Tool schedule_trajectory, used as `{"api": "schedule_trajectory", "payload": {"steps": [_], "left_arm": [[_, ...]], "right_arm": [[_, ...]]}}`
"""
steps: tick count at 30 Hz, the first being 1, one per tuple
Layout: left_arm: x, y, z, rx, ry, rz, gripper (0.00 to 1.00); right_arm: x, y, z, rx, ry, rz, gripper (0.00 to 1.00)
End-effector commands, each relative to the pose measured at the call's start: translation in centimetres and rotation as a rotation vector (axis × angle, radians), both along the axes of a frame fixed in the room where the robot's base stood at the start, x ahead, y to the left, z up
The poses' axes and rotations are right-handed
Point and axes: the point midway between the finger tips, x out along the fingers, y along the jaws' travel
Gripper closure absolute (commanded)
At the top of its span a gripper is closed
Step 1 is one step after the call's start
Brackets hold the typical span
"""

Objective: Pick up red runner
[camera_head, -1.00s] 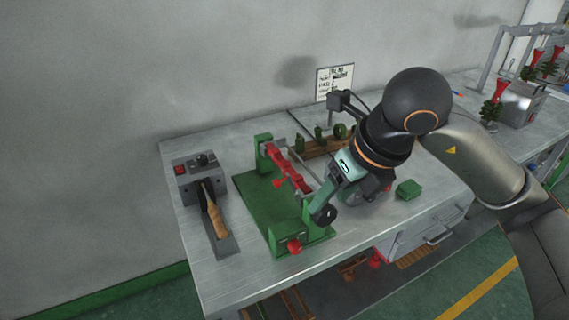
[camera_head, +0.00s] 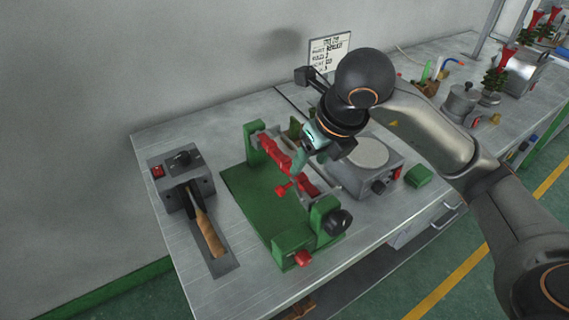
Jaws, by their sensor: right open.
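The red runner (camera_head: 271,147) is a long bumpy red bar mounted lengthwise in a green fixture (camera_head: 239,187) on the metal table. A short red branch sticks out from its middle. My right gripper (camera_head: 299,161) comes down from the upper right, its teal fingers at the runner's middle. It is open, and part of the runner is hidden by it. I cannot tell whether the fingers touch the runner. My left gripper is not in view.
A grey box with a wooden-handled tool (camera_head: 208,233) stands left of the fixture. A grey device with a round plate (camera_head: 366,153) and a small green block (camera_head: 419,176) stand right. Pots and red-topped trees (camera_head: 494,79) are farther back. The wall is behind.

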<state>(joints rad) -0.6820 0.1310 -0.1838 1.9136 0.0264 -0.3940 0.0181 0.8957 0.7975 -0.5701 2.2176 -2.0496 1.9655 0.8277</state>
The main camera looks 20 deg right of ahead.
Motion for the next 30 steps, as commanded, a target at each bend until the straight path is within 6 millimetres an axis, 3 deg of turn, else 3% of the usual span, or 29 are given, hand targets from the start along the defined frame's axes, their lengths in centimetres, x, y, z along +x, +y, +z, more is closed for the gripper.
{"api": "schedule_trajectory", "payload": {"steps": [7, 15, 24, 30], "left_arm": [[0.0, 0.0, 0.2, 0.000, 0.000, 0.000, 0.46], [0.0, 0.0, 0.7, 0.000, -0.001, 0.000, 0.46], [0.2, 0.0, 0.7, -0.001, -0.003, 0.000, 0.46], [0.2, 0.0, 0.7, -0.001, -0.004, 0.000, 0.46]], "right_arm": [[0.9, 0.1, -1.7, -0.001, 0.004, 0.000, 0.40], [2.6, 0.4, -5.1, -0.001, 0.004, 0.000, 0.40], [2.9, 0.5, -5.6, -0.001, -0.001, 0.001, 0.40], [2.9, 0.5, -5.5, -0.001, -0.001, 0.001, 0.61]]}}
